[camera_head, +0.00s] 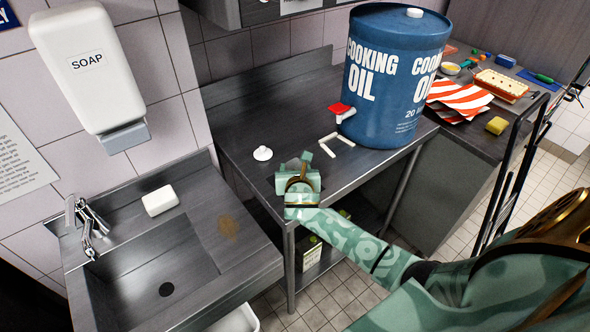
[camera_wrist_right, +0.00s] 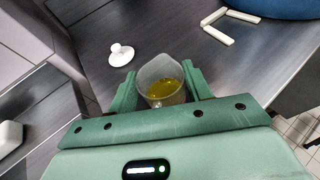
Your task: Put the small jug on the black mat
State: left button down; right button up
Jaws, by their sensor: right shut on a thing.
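In the right wrist view the small jug (camera_wrist_right: 163,72), clear-walled with yellow-green oil in it, is between the two green fingers of my right gripper (camera_wrist_right: 163,92). The gripper is shut on it. In the head view my right gripper (camera_head: 298,178) is at the front left part of the steel table (camera_head: 270,110). The jug is mostly hidden there by the gripper. I cannot tell whether its base touches the table. I cannot make out a black mat in either view. My left gripper is not in view.
A white knobbed lid (camera_head: 262,153) lies left of my gripper. A blue cooking oil drum (camera_head: 385,75) with a red-handled tap (camera_head: 342,110) stands to the right, a white U-shaped piece (camera_head: 335,142) below its tap. A sink (camera_head: 160,265) is at left. A cluttered counter (camera_head: 480,145) is beyond the drum.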

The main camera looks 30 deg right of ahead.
jog(key=shift+f, duration=0.1)
jog(key=o, duration=1.1)
jog(key=shift+s+a+r, duration=0.1)
jog(key=shift+s+r, duration=0.1)
jog(key=shift+p+v, duration=1.35)
jog(key=shift+v, duration=4.5)
